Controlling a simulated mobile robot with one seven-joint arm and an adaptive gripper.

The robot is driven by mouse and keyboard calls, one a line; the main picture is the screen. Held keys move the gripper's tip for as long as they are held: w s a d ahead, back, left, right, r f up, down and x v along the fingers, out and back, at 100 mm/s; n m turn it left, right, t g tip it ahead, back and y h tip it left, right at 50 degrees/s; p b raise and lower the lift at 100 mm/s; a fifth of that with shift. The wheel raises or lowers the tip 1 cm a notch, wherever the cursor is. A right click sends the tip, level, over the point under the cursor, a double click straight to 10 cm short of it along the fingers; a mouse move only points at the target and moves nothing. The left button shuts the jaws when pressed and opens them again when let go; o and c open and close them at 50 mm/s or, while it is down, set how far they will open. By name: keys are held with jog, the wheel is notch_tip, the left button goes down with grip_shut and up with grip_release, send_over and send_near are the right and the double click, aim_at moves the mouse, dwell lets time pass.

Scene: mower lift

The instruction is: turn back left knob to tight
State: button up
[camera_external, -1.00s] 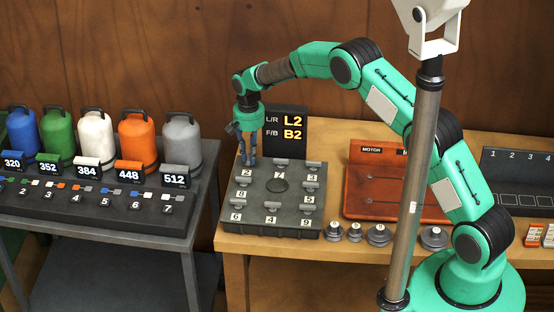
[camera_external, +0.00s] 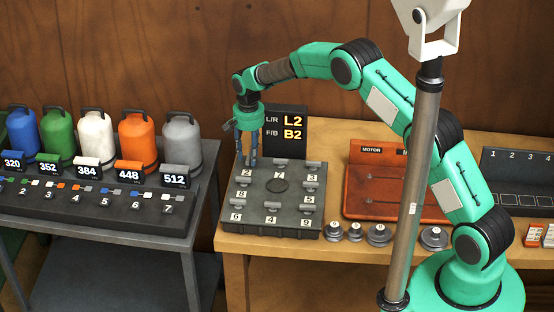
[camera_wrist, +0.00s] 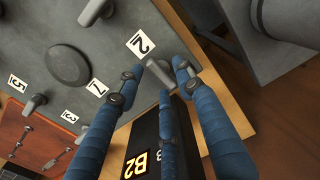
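The back left knob, a small grey bar handle beside label 2, shows in the wrist view (camera_wrist: 160,73) on the dark grey knob board (camera_wrist: 60,35). In the external view my gripper's fingers mostly hide it. My gripper (camera_external: 246,163) points down over the back left corner of the board (camera_external: 280,222). In the wrist view its blue fingers (camera_wrist: 155,75) are spread around the knob, with a gap visible on the left side. Contact on the right side cannot be told. The knob's bar lies at a slant in the wrist view.
The display (camera_external: 286,130) reading L2 and B2 stands just behind the board, close to my gripper. Several other knobs surround a round disc (camera_external: 277,185). Weights (camera_external: 355,232) line the table's front. A red motor board (camera_external: 385,190) lies to the right.

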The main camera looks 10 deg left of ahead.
jog(key=shift+r, duration=0.1)
notch_tip(320, 180, up, 12)
dwell(0.8)
dwell(0.5)
